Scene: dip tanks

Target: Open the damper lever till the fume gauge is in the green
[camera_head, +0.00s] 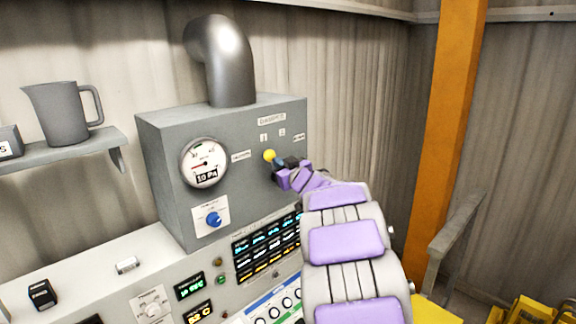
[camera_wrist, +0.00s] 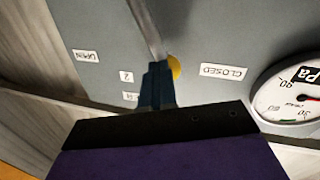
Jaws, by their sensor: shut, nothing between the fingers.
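The damper lever has a yellow knob (camera_head: 269,155) on the front of the grey fume box. In the wrist view the knob (camera_wrist: 175,67) shows partly behind my fingers, at the end of a grey rod (camera_wrist: 147,28). My gripper (camera_head: 280,163) is shut and empty, close against the knob's right side in the head view; I cannot tell whether they touch. The knob appears nearer the CLOSED label (camera_wrist: 223,71) than the OPEN label (camera_wrist: 86,55). The fume gauge (camera_head: 204,162) reads 10 Pa; its needle's exact place against the green is too small to tell.
A blue knob (camera_head: 213,219) sits below the gauge. A console with displays (camera_head: 267,246) runs beneath the box. A pipe (camera_head: 222,65) rises from its top. A jug (camera_head: 63,112) stands on the left shelf. An orange post (camera_head: 447,130) stands at right.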

